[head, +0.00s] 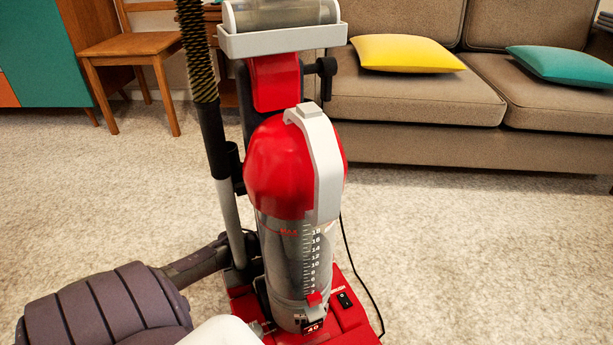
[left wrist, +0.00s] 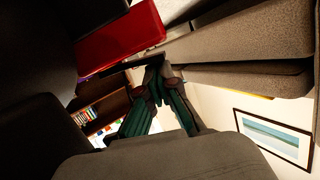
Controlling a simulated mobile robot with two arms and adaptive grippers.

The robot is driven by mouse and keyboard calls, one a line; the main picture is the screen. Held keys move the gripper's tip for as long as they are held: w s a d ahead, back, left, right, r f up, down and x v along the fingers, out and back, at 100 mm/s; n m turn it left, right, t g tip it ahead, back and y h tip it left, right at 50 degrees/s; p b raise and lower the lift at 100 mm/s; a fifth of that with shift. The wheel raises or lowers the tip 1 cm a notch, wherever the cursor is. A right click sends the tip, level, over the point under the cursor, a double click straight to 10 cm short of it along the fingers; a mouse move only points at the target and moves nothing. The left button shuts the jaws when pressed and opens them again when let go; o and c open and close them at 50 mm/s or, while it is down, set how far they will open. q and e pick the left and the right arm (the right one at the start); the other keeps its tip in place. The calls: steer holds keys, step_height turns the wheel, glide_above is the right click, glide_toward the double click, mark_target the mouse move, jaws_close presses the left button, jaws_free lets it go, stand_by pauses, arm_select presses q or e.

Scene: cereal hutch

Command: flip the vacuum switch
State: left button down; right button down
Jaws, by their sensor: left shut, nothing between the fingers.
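The red and grey upright vacuum (head: 292,165) stands on the carpet in the middle of the head view. Its small black switch (head: 345,300) sits on the red base, right of the clear dust canister (head: 290,250). In the left wrist view my left gripper (left wrist: 157,73) is shut and empty, its two fingers meeting at the tips. A red part (left wrist: 118,32), probably of the vacuum, lies above and left of the fingertips there. In the head view the gripper is mostly hidden low beside the canister. I cannot make out the switch in the wrist view. My right gripper is not in view.
A brown sofa (head: 430,145) with a yellow cushion (head: 405,53) and a teal cushion (head: 565,66) stands behind. A wooden chair (head: 128,50) is at the back left. A black cord (head: 361,278) runs on the carpet right of the vacuum. Open carpet (head: 480,260) lies right.

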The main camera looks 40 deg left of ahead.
arm_select(q)
steer(key=shift+n+p, duration=0.3)
steer(key=shift+p, duration=0.35)
steer(key=shift+f, duration=0.25)
step_height(320, 180, up, 10)
steer(key=shift+a, duration=0.1)
stand_by(0.6)
